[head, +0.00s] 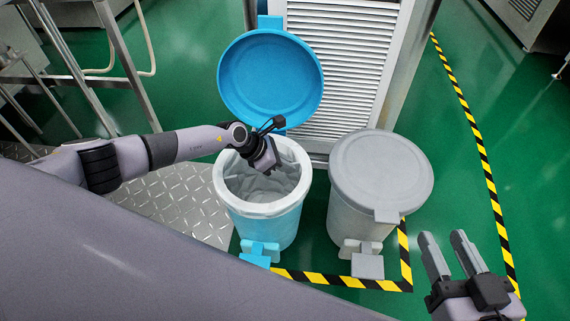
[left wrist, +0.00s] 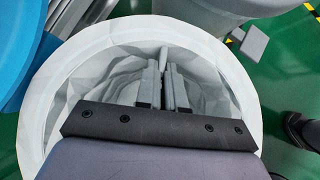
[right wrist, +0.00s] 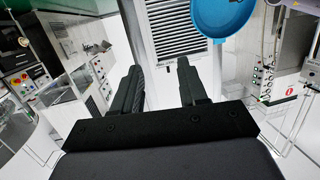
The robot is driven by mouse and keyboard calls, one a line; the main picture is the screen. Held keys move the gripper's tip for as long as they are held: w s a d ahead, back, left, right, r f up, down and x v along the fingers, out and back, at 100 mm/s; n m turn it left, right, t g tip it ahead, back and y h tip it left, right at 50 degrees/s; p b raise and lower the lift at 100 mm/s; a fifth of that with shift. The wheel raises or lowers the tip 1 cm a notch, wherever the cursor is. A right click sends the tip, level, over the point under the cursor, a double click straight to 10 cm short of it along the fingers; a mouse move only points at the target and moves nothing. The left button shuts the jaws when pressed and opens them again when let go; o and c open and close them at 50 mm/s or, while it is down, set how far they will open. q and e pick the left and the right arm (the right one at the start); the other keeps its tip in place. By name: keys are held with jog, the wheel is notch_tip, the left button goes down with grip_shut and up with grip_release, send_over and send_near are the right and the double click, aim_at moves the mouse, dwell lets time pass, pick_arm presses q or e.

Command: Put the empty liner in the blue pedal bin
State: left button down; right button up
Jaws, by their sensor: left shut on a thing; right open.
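The blue pedal bin (head: 281,227) stands in the middle of the head view with its blue lid (head: 270,78) open and tipped back. A white liner (head: 233,194) sits inside it, its edge folded over the rim all round. The liner also fills the left wrist view (left wrist: 103,60). My left gripper (head: 272,170) reaches down into the bin's mouth; in the left wrist view its fingers (left wrist: 163,88) are close together on a small pale piece, seemingly part of the liner. My right gripper (head: 455,248) is open and empty, right of the bins.
A grey pedal bin (head: 380,172) with its lid shut stands right beside the blue one. A white louvred panel (head: 335,65) is behind them. Yellow-black tape (head: 335,281) marks the green floor. A metal tread plate (head: 180,208) lies to the left; the floor to the right is clear.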

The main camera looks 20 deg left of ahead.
pick_arm(q)
jog(key=shift+f, duration=0.15)
jog(key=c, duration=1.2)
grip_release()
jog(key=shift+c, duration=0.2)
